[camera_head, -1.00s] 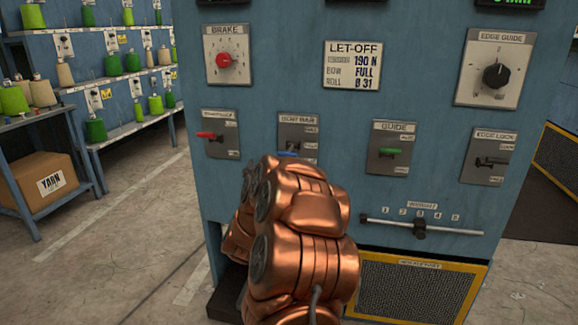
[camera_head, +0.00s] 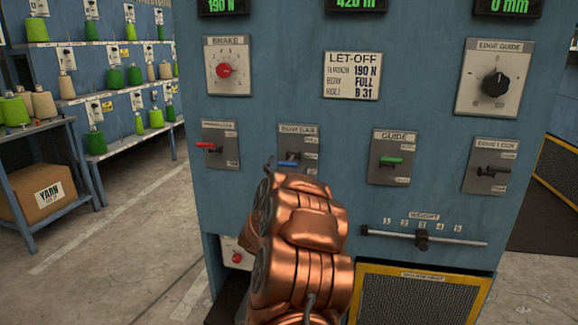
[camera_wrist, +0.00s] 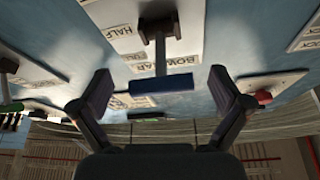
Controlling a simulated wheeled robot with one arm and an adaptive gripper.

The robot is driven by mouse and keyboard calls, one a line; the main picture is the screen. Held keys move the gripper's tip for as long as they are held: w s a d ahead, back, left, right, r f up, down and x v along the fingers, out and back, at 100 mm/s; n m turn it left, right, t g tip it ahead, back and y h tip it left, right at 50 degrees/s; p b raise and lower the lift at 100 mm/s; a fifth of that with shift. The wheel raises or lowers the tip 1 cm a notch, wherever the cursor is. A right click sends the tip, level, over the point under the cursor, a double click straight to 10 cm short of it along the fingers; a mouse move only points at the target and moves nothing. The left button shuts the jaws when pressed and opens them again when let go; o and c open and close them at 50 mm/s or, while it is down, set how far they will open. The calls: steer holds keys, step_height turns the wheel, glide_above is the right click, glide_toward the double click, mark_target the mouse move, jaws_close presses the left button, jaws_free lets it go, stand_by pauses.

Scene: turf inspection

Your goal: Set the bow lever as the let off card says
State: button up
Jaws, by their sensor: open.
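The let-off card (camera_head: 352,76) on the blue panel reads tension 190 N, bow FULL, roll B 31. Below it to the left, the bow bar plate (camera_head: 298,141) carries a lever with a blue handle (camera_head: 288,164), partly behind my arm. In the wrist view the blue handle (camera_wrist: 161,84) sits on a dark stem between the two fingers of my gripper (camera_wrist: 164,93). The fingers are apart, with a gap on each side of the handle. A label near the stem reads HALF; another is partly covered by the handle. My arm mostly hides the gripper in the head view.
A red-handled lever (camera_head: 208,147) is left of the bow plate, and a green guide lever (camera_head: 390,160) right of it. The edge lock lever (camera_head: 492,171), weight slider (camera_head: 422,239) and a red button (camera_head: 237,257) are also on the panel.

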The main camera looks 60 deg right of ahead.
steer(key=shift+w+d+r, duration=0.1)
steer(key=shift+d+r, duration=0.05)
steer(key=shift+d, duration=0.2)
steer(key=shift+c, duration=0.2)
steer(key=c, duration=1.6)
steer(key=shift+r, duration=0.1)
